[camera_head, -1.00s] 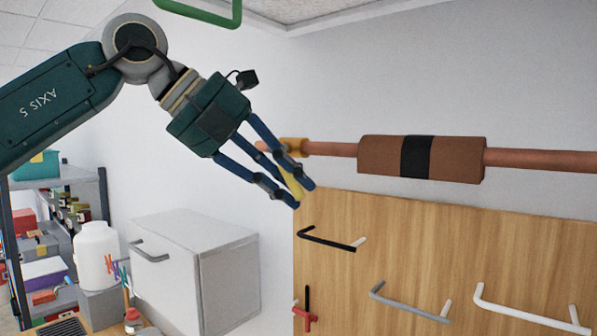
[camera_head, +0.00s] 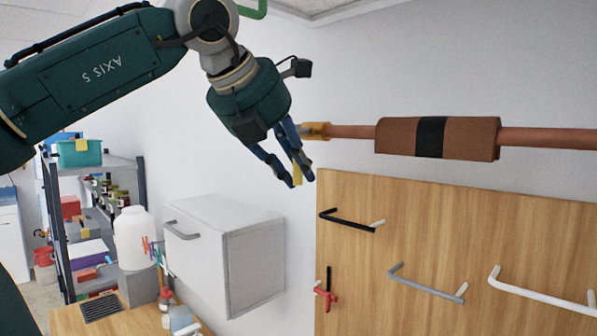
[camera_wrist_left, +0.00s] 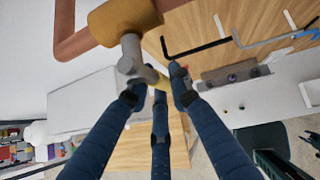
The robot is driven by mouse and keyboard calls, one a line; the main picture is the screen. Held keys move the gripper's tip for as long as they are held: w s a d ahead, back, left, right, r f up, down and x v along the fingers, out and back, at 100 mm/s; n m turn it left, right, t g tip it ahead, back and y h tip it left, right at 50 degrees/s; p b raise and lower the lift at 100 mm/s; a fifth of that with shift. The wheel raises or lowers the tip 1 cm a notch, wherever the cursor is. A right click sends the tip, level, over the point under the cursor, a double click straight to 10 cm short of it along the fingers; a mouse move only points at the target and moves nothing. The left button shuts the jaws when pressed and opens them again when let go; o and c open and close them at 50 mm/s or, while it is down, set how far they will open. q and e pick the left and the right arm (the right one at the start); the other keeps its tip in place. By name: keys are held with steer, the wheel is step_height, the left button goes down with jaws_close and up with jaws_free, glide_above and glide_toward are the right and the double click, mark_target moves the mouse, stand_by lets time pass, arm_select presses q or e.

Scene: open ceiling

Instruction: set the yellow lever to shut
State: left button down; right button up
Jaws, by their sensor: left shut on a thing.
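The yellow lever (camera_head: 298,172) hangs down from a brass-coloured valve (camera_head: 315,131) at the left end of a copper pipe (camera_head: 352,131). My left gripper (camera_head: 294,179) reaches it from the upper left, and its blue fingers are shut on the lever. In the left wrist view the lever (camera_wrist_left: 161,82) shows as a short yellow piece between the fingertips (camera_wrist_left: 155,92), below a grey stem (camera_wrist_left: 131,52) and the valve body (camera_wrist_left: 122,18). The fingers hide most of the lever. It points roughly downward, across the pipe's line. My right gripper is not in view.
A brown sleeve with a black band (camera_head: 394,137) surrounds the pipe. Below is a wooden board (camera_head: 450,235) with black, grey and white handles. A white cabinet (camera_head: 250,255) is on the wall at lower left. A shelf (camera_head: 125,163) stands further left.

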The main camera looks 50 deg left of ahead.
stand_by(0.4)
arm_select(q)
steer(key=c, duration=1.5)
jaws_free()
steer(key=shift+c, duration=0.2)
steer(key=v, duration=0.7)
steer(key=shift+s+r, duration=0.2)
